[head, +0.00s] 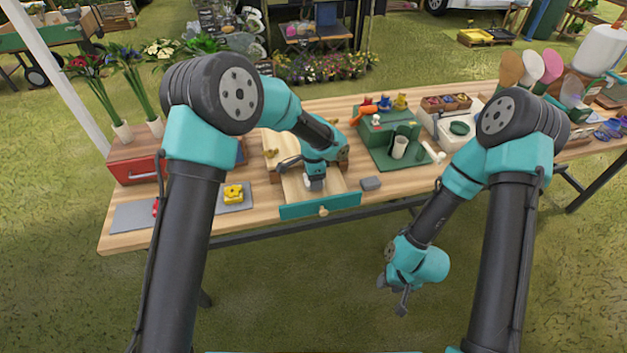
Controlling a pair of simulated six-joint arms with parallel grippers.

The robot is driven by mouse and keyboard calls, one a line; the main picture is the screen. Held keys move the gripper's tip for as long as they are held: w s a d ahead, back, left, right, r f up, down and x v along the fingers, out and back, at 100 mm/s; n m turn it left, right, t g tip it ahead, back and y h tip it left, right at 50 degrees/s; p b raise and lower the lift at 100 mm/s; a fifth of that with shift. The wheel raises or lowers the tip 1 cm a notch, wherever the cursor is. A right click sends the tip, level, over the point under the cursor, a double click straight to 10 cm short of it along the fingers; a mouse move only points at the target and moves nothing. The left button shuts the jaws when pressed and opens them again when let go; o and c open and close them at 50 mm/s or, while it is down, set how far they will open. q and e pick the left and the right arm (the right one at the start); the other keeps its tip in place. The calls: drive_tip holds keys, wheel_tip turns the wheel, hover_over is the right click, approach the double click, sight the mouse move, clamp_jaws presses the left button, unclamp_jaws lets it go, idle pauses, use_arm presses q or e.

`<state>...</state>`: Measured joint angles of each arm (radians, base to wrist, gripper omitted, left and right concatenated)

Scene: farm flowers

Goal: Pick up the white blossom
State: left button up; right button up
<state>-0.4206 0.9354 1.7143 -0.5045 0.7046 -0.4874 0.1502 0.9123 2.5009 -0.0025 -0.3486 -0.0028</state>
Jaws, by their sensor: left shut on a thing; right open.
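My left gripper (314,184) reaches down into an open wooden drawer (323,211) with a teal front. It is shut on a small whitish thing (316,185), which appears to be the white blossom; the jaws and wrist partly hide it. I cannot tell whether it touches the drawer floor. My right gripper (394,297) is open and empty, hanging over the grass in front of the table.
A yellow blossom (234,193) lies on a grey pad (240,203) left of the drawer. A grey block (370,184) lies right of it. A red box (133,171) and flower vases stand at left.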

use_arm(q)
drive_tip(key=shift+r, duration=0.15)
drive_tip(key=shift+r, duration=1.5)
drive_tip(key=shift+s+r, duration=0.15)
drive_tip(key=shift+s, duration=0.15)
drive_tip(key=s+r, duration=0.1)
drive_tip(key=s, duration=1.4)
drive_tip(key=shift+s+r, duration=0.2)
